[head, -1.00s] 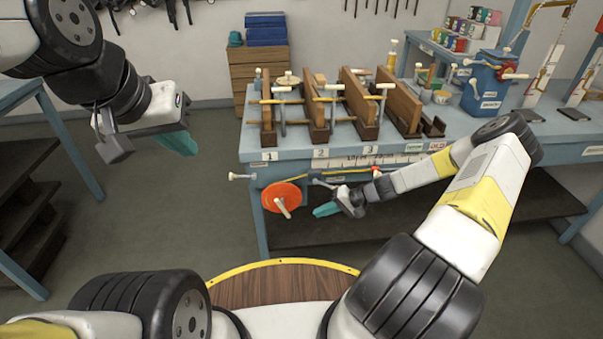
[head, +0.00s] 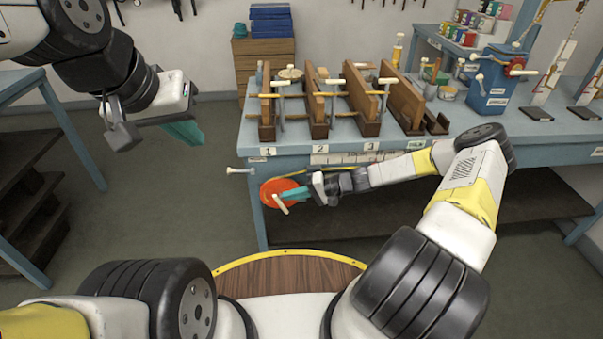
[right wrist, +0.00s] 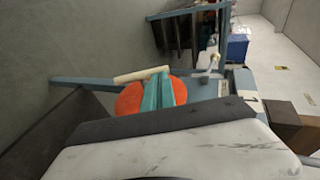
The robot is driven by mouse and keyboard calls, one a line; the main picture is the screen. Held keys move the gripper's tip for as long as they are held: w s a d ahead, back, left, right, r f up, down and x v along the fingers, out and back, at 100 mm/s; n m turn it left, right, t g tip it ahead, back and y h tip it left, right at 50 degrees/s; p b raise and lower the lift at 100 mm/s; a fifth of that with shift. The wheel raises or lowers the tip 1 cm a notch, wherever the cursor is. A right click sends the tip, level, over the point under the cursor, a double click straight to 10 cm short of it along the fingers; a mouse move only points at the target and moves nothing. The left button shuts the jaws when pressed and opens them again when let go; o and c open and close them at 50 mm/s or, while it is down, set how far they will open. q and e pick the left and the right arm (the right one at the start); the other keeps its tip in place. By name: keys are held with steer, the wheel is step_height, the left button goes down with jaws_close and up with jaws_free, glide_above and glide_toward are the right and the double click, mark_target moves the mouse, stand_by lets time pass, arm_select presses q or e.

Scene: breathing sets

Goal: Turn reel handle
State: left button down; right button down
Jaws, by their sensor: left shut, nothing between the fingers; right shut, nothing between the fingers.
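The reel is an orange disc (head: 272,191) on the front left of the blue bench, below the tabletop. Its pale handle (head: 281,204) sticks out from the disc. My right gripper (head: 290,193) is shut and empty, its teal fingers overlapping the disc beside the handle. In the right wrist view the shut teal fingers (right wrist: 165,92) lie in front of the orange disc (right wrist: 130,99), with their tips close to the pale handle (right wrist: 142,74). I cannot tell whether they touch it. My left gripper (head: 190,134) is shut and empty, in the air at the left, far from the reel.
The blue bench (head: 400,137) holds wooden clamp frames (head: 316,95) and a blue box (head: 497,85) with a red crank. A pale-knobbed rod (head: 238,170) juts from the bench's left end above the reel. Dark shelves (head: 25,200) stand at the left. The floor between is clear.

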mark_target(277, 197)
steer(key=shift+x, duration=0.8)
steer(key=h, duration=0.1)
steer(key=a+h, duration=0.1)
steer(key=h, duration=0.1)
steer(key=shift+a+r, duration=0.15)
steer(key=shift+r, duration=0.1)
steer(key=shift+a, duration=0.35)
steer(key=shift+d+r, duration=0.15)
steer(key=shift+r, duration=0.1)
steer(key=a+r+v, duration=0.1)
steer(key=v, duration=1.2)
steer(key=shift+d+r, duration=0.25)
steer(key=shift+r, duration=0.05)
